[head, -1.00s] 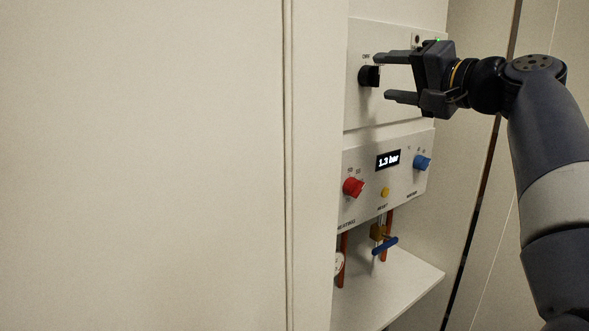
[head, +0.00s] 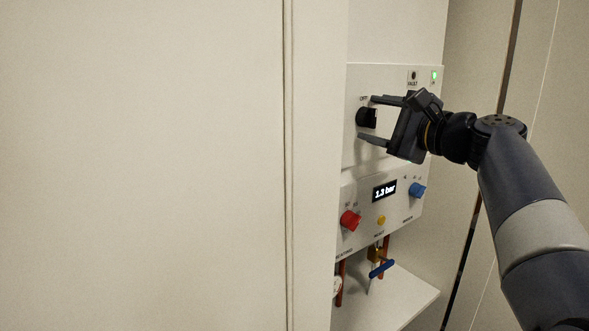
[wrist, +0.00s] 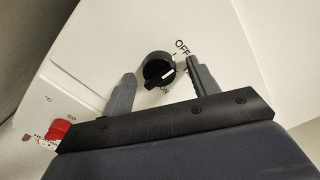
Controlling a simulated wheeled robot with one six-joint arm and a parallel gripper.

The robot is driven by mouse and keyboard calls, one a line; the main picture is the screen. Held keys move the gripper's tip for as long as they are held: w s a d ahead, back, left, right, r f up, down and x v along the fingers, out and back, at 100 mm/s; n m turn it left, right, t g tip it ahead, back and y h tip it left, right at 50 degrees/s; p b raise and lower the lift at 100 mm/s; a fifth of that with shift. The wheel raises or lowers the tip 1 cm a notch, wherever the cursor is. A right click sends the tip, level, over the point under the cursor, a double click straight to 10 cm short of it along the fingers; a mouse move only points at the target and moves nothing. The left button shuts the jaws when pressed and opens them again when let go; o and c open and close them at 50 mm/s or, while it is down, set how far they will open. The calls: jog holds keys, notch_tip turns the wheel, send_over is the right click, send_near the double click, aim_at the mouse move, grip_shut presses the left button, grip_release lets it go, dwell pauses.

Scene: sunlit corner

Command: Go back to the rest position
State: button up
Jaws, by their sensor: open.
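My gripper (head: 368,118) is open, its two fingers pointing left at the upper panel (head: 354,88). In the head view the fingertips lie above and below the black rotary knob (head: 365,117); I see no finger clearly touching it. In the wrist view the knob (wrist: 158,71) shows between and beyond the open fingers, with a white pointer line and an "OFF" mark beside it. The gripper holds nothing. My arm reaches in from the right.
Below is a panel with a red knob (head: 350,220), blue knob (head: 417,190), yellow button (head: 381,220) and a display (head: 385,190) reading 1.3 bar. A green lamp (head: 434,75) is lit. Underneath are pipes, a blue-handled valve (head: 382,268) and a shelf (head: 400,293). A wall (head: 140,160) fills the left.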

jog(key=m+p, duration=0.2)
jog(key=m, duration=0.1)
jog(key=m+p, duration=0.1)
jog(key=shift+r+m, duration=0.25)
jog(key=shift+m, duration=0.05)
jog(key=m+p, duration=0.3)
jog(key=shift+m, duration=0.4)
jog(key=shift+f+m+p, duration=0.3)
jog(key=shift+m+p, duration=0.6)
jog(key=shift+m, duration=0.3)
jog(key=shift+s+a+f, duration=0.1)
